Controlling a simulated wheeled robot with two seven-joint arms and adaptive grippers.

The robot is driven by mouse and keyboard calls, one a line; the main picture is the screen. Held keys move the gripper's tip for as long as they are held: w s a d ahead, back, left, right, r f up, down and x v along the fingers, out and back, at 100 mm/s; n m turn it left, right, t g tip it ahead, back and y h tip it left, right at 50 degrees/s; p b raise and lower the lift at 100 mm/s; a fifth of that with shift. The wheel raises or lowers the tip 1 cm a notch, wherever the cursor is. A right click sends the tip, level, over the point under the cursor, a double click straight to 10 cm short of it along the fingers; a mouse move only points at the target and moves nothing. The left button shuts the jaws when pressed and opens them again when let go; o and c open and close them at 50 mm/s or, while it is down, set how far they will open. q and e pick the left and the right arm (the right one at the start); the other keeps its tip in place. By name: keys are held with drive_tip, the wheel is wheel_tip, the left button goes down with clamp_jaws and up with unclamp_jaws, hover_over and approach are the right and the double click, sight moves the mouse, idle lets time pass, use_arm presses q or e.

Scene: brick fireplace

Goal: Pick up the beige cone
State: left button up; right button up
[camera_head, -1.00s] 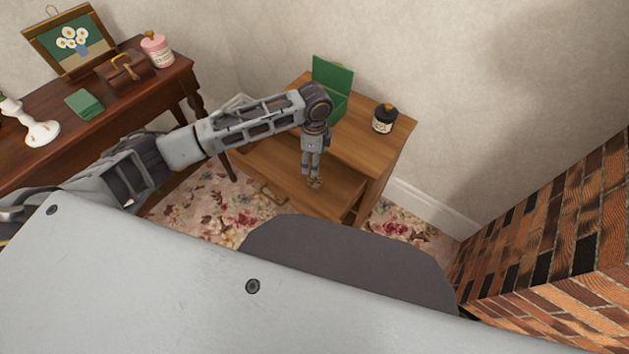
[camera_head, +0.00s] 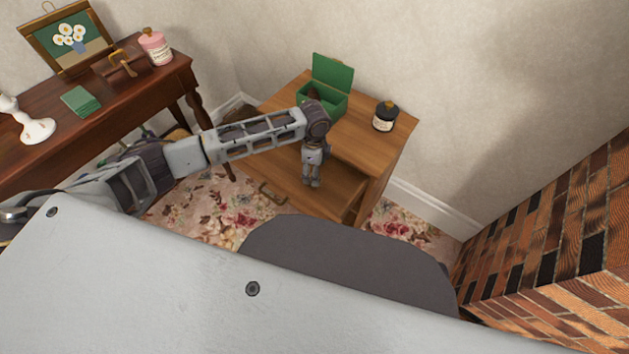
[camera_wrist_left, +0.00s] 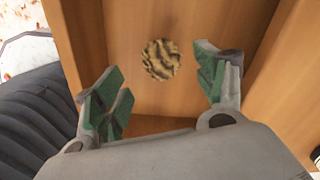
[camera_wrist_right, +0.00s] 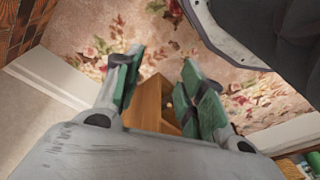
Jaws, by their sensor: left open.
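A roundish beige-and-brown ridged object, which looks like the cone (camera_wrist_left: 162,59), lies on the wooden floor of the open drawer (camera_wrist_left: 215,18) in the left wrist view. My left gripper (camera_wrist_left: 160,82) is open, with the object in line with the gap between its green-padded fingers, slightly beyond the tips. I see no contact. In the head view my left gripper (camera_head: 312,183) points down into the drawer (camera_head: 335,190) and hides the cone. My right gripper (camera_wrist_right: 160,80) is open and empty in the right wrist view, away from the drawer.
The drawer belongs to a wooden cabinet (camera_head: 375,145) that carries an open green box (camera_head: 322,98) and a dark-lidded jar (camera_head: 385,117). A dark side table (camera_head: 50,140) stands at left, a brick fireplace (camera_head: 560,230) at right. Drawer walls flank my left gripper.

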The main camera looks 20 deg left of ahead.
use_arm(q)
drive_tip(key=shift+f, duration=0.95)
use_arm(e)
drive_tip(key=shift+a+r, duration=0.1)
drive_tip(key=shift+r, duration=0.35)
use_arm(q)
drive_tip(key=shift+f, duration=0.1)
drive_tip(key=shift+f+b, duration=0.45)
drive_tip(key=shift+f, duration=0.1)
wheel_tip(320, 180, down, 3)
drive_tip(key=shift+w+f+b, duration=0.1)
drive_tip(key=shift+f+b, duration=0.05)
drive_tip(key=shift+b, duration=0.5)
drive_tip(key=shift+f, duration=0.3)
use_arm(e)
drive_tip(key=shift+w+a+r, duration=0.1)
drive_tip(key=shift+a+r, duration=0.05)
drive_tip(key=shift+r, duration=0.45)
drive_tip(key=shift+w+a+r, duration=0.1)
drive_tip(key=shift+a+r, duration=0.05)
drive_tip(key=shift+r, duration=0.45)
